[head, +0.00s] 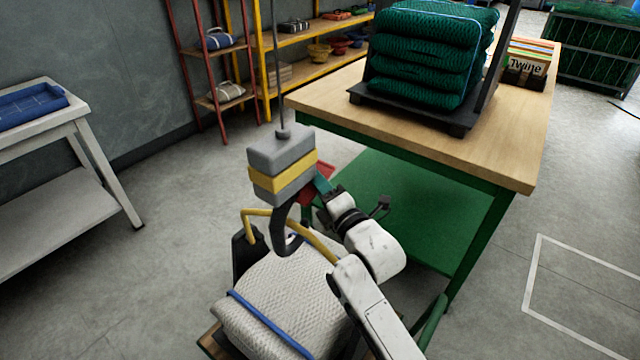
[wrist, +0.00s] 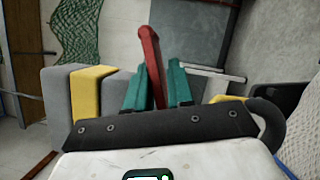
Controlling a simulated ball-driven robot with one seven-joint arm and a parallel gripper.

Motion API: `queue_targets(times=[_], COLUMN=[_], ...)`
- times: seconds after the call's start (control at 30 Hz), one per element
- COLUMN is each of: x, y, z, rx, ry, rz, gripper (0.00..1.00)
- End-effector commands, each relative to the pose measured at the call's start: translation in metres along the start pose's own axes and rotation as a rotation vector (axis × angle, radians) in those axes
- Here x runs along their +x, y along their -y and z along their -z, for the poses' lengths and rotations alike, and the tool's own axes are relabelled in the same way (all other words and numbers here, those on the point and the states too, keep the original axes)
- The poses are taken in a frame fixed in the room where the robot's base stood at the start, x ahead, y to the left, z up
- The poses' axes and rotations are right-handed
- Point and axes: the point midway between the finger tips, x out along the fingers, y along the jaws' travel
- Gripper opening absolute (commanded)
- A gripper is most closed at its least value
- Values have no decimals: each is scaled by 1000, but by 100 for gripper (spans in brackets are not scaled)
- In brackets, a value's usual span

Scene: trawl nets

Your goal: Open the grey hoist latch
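The hoist is a grey block with a yellow band (head: 283,165), hanging on a cable. Its side also shows at the left of the wrist view (wrist: 88,95). I see no grey latch; a red lever (wrist: 150,60) is beside the block and partly shows in the head view (head: 319,185). My gripper (head: 322,184) has green fingers at the block's right side. In the wrist view its fingers (wrist: 160,75) stand apart, with the red lever between them, near the left finger. A narrow gap shows at the right finger. The dark hook (head: 283,236) hangs under the block.
A wooden-topped table (head: 490,150) with stacked green nets (head: 425,60) stands close to the right. A white bench (head: 60,125) is at left.

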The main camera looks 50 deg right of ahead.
Motion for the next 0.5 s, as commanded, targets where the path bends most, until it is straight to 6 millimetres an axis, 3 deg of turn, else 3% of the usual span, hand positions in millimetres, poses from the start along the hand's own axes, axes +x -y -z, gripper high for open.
queue_targets(times=[0.13, 0.5], x=[0, 1], y=[0, -3], z=[0, -1], rx=[0, 1], ry=[0, 3], rz=[0, -7], gripper=[36, 36])
